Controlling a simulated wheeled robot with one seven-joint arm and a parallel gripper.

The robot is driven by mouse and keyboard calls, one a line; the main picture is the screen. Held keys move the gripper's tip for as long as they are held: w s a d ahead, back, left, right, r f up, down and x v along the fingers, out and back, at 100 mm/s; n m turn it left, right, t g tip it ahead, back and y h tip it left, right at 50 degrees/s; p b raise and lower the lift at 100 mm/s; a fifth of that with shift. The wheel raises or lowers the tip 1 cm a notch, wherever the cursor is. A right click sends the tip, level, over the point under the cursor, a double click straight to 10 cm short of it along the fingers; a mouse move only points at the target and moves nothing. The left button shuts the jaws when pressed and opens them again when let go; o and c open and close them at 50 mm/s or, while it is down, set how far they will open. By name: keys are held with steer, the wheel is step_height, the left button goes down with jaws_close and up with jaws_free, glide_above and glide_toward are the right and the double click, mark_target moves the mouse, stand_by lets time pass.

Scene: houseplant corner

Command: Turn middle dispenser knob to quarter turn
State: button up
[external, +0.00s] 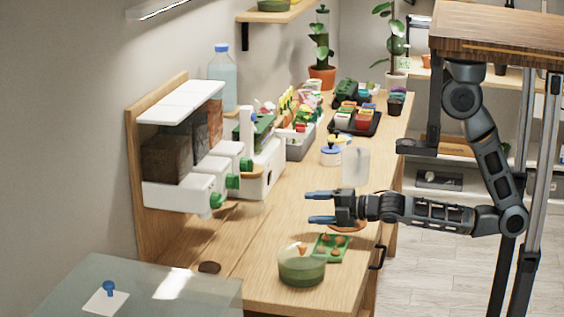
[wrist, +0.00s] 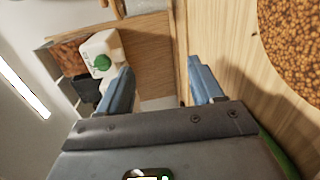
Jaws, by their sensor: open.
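The wall dispenser (external: 178,196) on the left has a wooden back, white lids, dark and brown fillings and white spout housings. Its middle green knob (external: 232,181) sits between a nearer green knob (external: 217,200) and a farther one (external: 246,165). My gripper (external: 318,207) is open and empty above the bench, pointing left, clearly apart from the knobs. In the wrist view the blue fingers (wrist: 160,66) are spread. A green knob (wrist: 102,62) on a white housing shows beyond the left finger; I cannot tell which knob it is.
A green bowl (external: 302,268) and a green tray (external: 331,247) stand on the bench (external: 265,233) below my gripper. A clear jar (external: 355,167) stands behind it. A glass-like surface (external: 140,290) lies in front. The bench between gripper and dispenser is mostly clear.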

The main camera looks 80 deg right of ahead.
steer(key=w+a+r+n+p, duration=0.1)
steer(key=w+a+r+n, duration=0.35)
steer(key=a, duration=0.25)
steer(key=n+t+h+p, duration=0.1)
steer(key=n+t+p, duration=0.1)
steer(key=n, duration=0.4)
glide_toward(239, 184)
steer(key=w, duration=0.9)
steer(key=shift+w+d+r+p, duration=0.15)
steer(key=shift+w+d+p, duration=0.05)
steer(key=shift+d+p, duration=0.2)
steer(key=shift+c, duration=0.3)
steer(key=c, duration=1)
